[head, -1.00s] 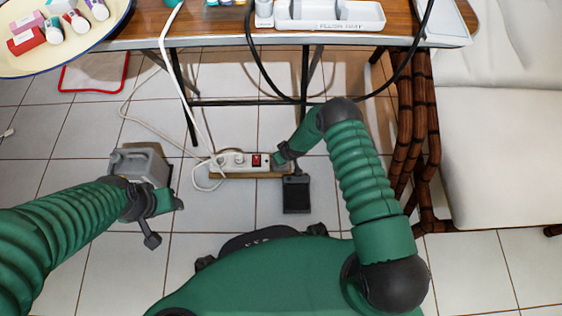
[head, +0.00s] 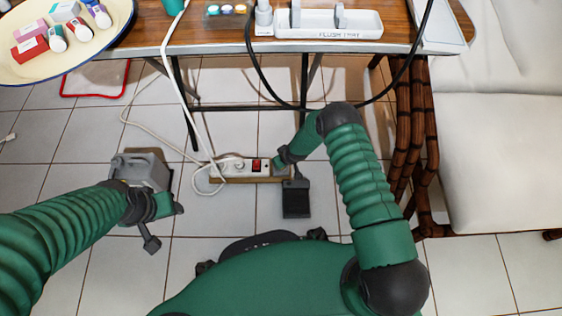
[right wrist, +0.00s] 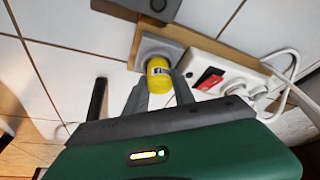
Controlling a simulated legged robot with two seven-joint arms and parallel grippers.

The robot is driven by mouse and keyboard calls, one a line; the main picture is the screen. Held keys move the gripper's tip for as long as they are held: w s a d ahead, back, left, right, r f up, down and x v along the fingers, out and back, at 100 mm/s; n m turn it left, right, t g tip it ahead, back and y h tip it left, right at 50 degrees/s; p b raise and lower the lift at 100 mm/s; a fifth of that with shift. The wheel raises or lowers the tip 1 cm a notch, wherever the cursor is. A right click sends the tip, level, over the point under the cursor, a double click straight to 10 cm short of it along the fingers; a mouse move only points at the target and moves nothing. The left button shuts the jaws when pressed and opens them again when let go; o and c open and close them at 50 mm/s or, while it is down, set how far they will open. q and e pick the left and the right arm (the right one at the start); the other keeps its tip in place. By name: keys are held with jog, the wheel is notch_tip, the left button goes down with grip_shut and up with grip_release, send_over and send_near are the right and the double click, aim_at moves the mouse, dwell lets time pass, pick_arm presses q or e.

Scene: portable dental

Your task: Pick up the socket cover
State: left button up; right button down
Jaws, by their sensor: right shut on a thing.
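The white power strip (head: 228,165), with a red switch, lies on a wooden board on the floor under the table. A grey square fitting (right wrist: 158,48) is at the end of the board, beside the strip in the right wrist view. A yellow cylindrical piece with a dark label (right wrist: 159,80), which may be the socket cover, stands out from this fitting. My right gripper (right wrist: 160,90) is shut on the yellow piece, one finger on each side; it also shows in the head view (head: 280,160). My left gripper (head: 167,226) is open and empty above the floor at the left.
A black pad (head: 297,198) lies near the strip. A grey box-like container (head: 143,168) stands behind my left gripper. White cables (head: 150,125) run over the floor. The table (head: 225,36) holds a tray, with a rattan seat (head: 490,140) at right.

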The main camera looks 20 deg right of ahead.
notch_tip(320, 180, up, 3)
jog(key=shift+r+p, duration=0.1)
jog(key=shift+p, duration=0.95)
jog(key=s+a+r+p, duration=0.1)
jog(key=s+a+p, duration=0.6)
jog(key=s, duration=0.6)
jog(key=shift+s+a+p, duration=0.3)
jog(key=shift+a, duration=0.4)
